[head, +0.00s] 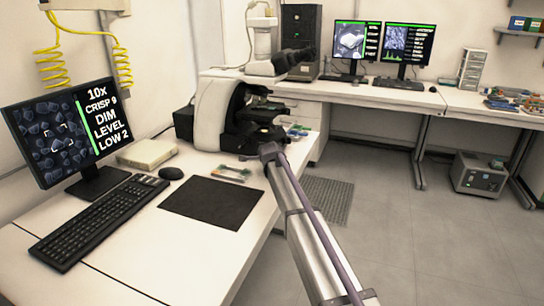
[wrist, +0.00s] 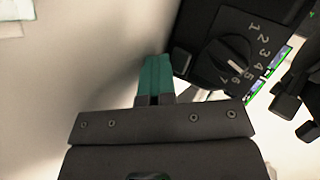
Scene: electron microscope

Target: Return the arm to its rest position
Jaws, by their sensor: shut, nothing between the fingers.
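My gripper (wrist: 157,78) shows in the wrist view with its two green fingers pressed together and nothing between them. The fingertips are beside the dark microscope body, left of a black knob (wrist: 226,62) with numbers around it. I see a gap between fingers and knob in the picture, but cannot tell the depth. In the head view my arm (head: 305,225) reaches from the lower right up to the front of the white and black microscope (head: 215,112). The gripper itself cannot be made out there.
The white bench carries a monitor (head: 62,130), a keyboard (head: 100,220), a mouse (head: 171,173) and a dark mat (head: 212,202). A slide holder (head: 231,173) lies by the microscope. Open floor (head: 430,235) is to the right of my arm.

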